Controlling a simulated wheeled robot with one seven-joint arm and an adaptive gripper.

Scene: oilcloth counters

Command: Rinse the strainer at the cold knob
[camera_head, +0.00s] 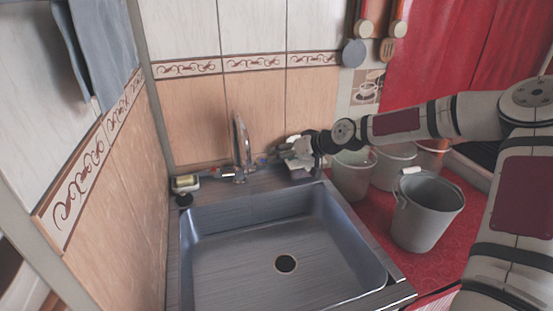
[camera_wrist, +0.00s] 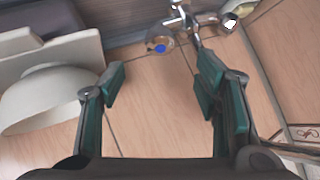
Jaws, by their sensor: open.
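The cold knob (camera_wrist: 158,46), a round metal knob with a blue centre, shows at the top of the wrist view, ahead of the gap between my fingers. It joins the metal faucet (camera_head: 240,150) at the back of the sink in the head view. My gripper (camera_head: 284,151) is open just right of the faucet; its two green-padded fingers (camera_wrist: 162,82) stand apart with nothing between them. A white bowl-shaped thing (camera_wrist: 50,100) lies left of my fingers in the wrist view. I cannot tell whether it is the strainer, and no other strainer shows clearly.
The steel sink (camera_head: 226,247) is empty, with a dark drain (camera_head: 286,263). A small dish (camera_head: 185,183) stands at its back left corner. Several grey buckets, the nearest (camera_head: 427,212) in front, stand on the red oilcloth (camera_head: 386,209) at right, below my arm. Tiled walls close the back and left.

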